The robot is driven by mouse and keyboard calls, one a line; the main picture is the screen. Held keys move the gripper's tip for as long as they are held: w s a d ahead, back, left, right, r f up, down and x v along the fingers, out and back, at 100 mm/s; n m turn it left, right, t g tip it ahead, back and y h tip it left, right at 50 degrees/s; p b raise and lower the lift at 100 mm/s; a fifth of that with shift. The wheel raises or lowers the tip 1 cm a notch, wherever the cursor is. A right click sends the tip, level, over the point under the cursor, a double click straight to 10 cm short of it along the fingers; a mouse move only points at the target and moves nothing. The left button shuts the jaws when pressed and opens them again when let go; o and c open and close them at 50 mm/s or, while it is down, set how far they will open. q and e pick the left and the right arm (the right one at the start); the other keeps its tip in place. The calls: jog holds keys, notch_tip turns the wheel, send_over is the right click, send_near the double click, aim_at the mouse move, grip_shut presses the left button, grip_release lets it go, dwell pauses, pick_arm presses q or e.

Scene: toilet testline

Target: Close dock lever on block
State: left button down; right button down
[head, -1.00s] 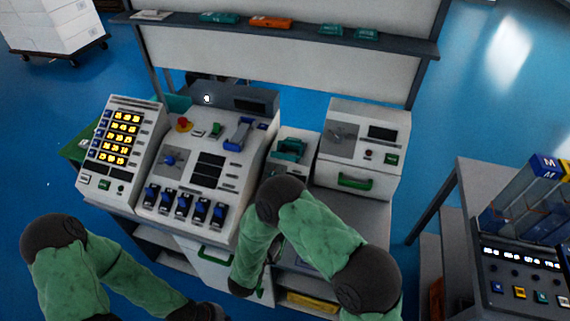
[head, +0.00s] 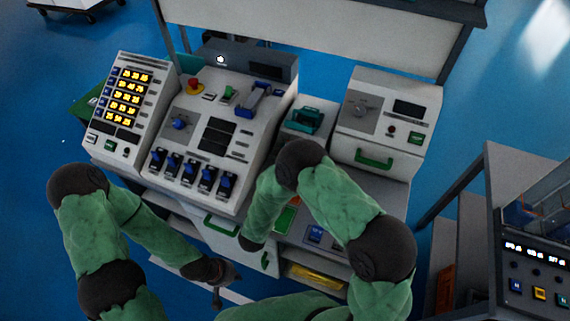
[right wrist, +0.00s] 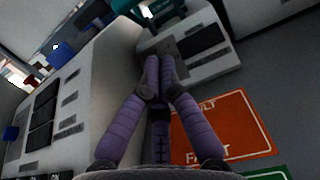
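A blue-and-grey lever fixture (head: 255,97) sits on the upper right of the sloped white console (head: 215,130); a blue part also shows in the right wrist view (right wrist: 62,55). A teal clamp-like piece (head: 304,119) sits on a small white block right of the console and shows in part in the right wrist view (right wrist: 160,12). I cannot tell which is the dock lever. My right gripper (right wrist: 157,72) has its fingertips together with nothing visible between them, above the bench beside the console. My right arm hides it in the head view. My left gripper (head: 222,275) is low before the console; its fingers are unclear.
A box with a green handle (head: 375,158) stands right of the small block. A red FAULT card (right wrist: 222,128) and green card (right wrist: 265,173) lie near my right gripper. A yellow-lit panel (head: 122,105) stands left. A dark shelf (head: 400,12) spans the back.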

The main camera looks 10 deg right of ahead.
aim_at(299, 126)
jog(key=w+d+r+b, duration=0.1)
jog(key=w+d+r, duration=0.2)
jog(key=w+d, duration=0.3)
jog(key=w, duration=0.2)
jog(key=shift+w+r, duration=0.35)
jog(key=r+g+y+p, duration=0.1)
jog(key=r+p, duration=0.1)
jog(key=p, duration=0.1)
jog(key=w+d+r+g+y+p, duration=0.1)
jog(key=g+p, duration=0.1)
jog(key=p, duration=0.2)
jog(key=w+r+g+y+p, duration=0.1)
jog(key=r+g+p, duration=0.1)
jog(key=p, duration=0.1)
jog(key=shift+w+d+r, duration=0.2)
jog(key=shift+d+r, duration=0.1)
jog(key=shift+r, duration=0.05)
jog(key=w+d+r+g+y+p, duration=0.2)
jog(key=w+d+g+y+p, duration=0.2)
jog(key=p, duration=1)
jog(key=shift+w+d+g, duration=0.15)
jog(key=shift+w+g, duration=0.55)
jog(key=shift+w, duration=0.5)
